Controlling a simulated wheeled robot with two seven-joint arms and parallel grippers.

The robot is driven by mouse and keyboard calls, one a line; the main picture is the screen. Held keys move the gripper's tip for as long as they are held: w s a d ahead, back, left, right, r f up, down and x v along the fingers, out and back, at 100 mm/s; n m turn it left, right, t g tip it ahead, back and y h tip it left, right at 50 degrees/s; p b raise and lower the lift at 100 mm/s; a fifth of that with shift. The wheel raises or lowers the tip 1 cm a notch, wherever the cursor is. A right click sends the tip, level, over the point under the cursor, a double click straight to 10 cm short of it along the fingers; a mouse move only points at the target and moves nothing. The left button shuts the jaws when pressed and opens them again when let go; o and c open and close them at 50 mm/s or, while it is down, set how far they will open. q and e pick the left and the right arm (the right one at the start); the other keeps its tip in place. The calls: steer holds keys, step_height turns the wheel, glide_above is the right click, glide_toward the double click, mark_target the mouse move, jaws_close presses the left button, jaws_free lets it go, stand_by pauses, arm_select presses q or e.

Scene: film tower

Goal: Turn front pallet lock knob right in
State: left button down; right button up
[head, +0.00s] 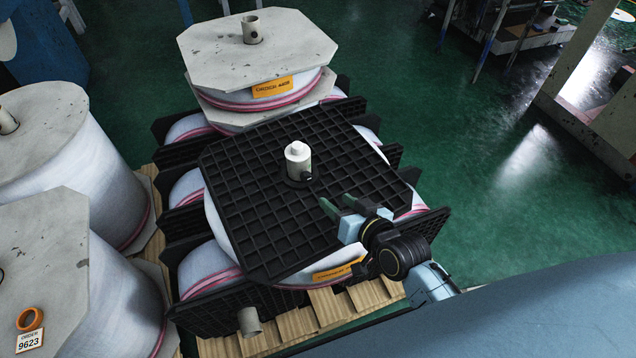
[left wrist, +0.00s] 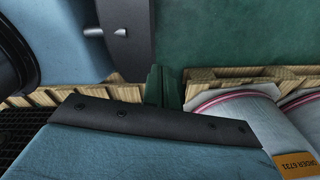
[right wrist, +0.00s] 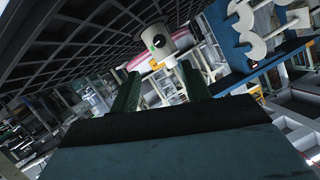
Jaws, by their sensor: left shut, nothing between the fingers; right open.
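A black grid pallet (head: 250,200) lies on top of the front film rolls. A pale post (head: 298,160) with a white cap rises through its middle. A small dark knob (head: 307,177) sticks out low on the post's right side. My right gripper (head: 335,207) is open and empty, over the pallet's right part, apart from the knob. Its fingers (right wrist: 160,85) point towards the post. My left gripper (left wrist: 161,84) is shut and empty, seen only in its wrist view.
A grey-topped film roll stack (head: 257,45) stands behind. Wrapped rolls (head: 110,170) stand at the left, one with an orange ring (head: 30,319) on top. Wooden slats (head: 300,322) show below the front. Green floor (head: 480,180) is free at the right.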

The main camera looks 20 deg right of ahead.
mark_target(308, 178)
steer(key=b+x, duration=0.3)
steer(key=x, duration=0.9)
steer(key=shift+s+d, duration=0.1)
steer(key=shift+w+f, duration=0.15)
steer(key=shift+w, duration=0.4)
steer(key=c, duration=1)
steer(key=shift+m, duration=0.5)
arm_select(q)
steer(key=shift+y, duration=0.3)
steer(key=a+f, duration=0.3)
steer(key=shift+w, duration=0.1)
arm_select(e)
steer(key=shift+f+y, duration=0.1)
steer(key=shift+y, duration=0.3)
steer(key=o, duration=1)
